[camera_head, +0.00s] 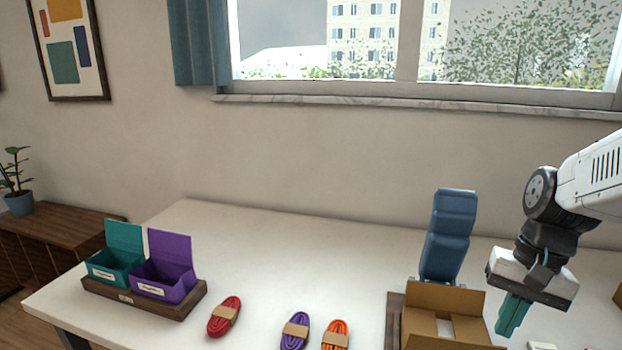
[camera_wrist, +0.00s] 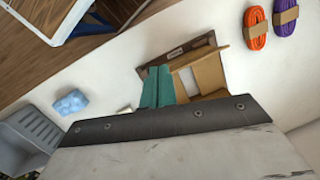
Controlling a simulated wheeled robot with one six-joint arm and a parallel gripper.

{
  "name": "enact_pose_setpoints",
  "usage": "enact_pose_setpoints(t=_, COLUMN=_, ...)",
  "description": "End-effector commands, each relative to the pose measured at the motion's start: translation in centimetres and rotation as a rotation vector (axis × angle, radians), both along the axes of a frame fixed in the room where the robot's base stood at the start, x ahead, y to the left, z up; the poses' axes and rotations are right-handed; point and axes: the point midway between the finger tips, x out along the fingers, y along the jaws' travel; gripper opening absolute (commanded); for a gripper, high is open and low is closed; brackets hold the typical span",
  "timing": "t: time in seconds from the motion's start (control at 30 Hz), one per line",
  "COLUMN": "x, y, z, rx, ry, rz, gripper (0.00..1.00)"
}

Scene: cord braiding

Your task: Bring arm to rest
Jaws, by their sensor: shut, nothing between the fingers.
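My gripper (camera_head: 512,314) hangs from my arm at the right of the head view, with its teal fingers pointing down. The fingers are shut with nothing between them. It is above the table, just right of the open cardboard box (camera_head: 440,297). In the wrist view the teal fingers (camera_wrist: 157,88) show beside the same cardboard box (camera_wrist: 208,72). No cord is in my gripper.
Red (camera_head: 224,317), purple (camera_head: 294,331) and orange (camera_head: 336,338) cord bundles lie on the white table (camera_head: 250,235). Teal (camera_head: 114,266) and purple (camera_head: 164,281) open boxes stand at left. A blue padded upright (camera_head: 448,235) rises behind the cardboard box.

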Motion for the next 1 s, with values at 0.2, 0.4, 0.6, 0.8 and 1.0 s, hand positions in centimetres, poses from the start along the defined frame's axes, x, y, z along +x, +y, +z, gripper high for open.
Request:
enact_pose_setpoints(t=0.2, x=-6.6, y=2.5, z=3.6, rx=-0.104, ry=-0.078, rz=0.298, gripper=0.00)
enact_pose_setpoints(t=0.4, x=-10.2, y=3.8, z=5.3, rx=-0.177, ry=-0.172, rz=0.440, gripper=0.00)
enact_pose_setpoints(t=0.6, x=-10.9, y=4.8, z=6.4, rx=-0.194, ry=-0.245, rz=0.480, gripper=0.00)
enact_pose_setpoints(t=0.8, x=-10.9, y=4.9, z=6.5, rx=-0.193, ry=-0.249, rz=0.486, gripper=0.00)
enact_pose_setpoints(t=1.0, x=-10.9, y=4.9, z=6.5, rx=-0.193, ry=-0.249, rz=0.485, gripper=0.00)
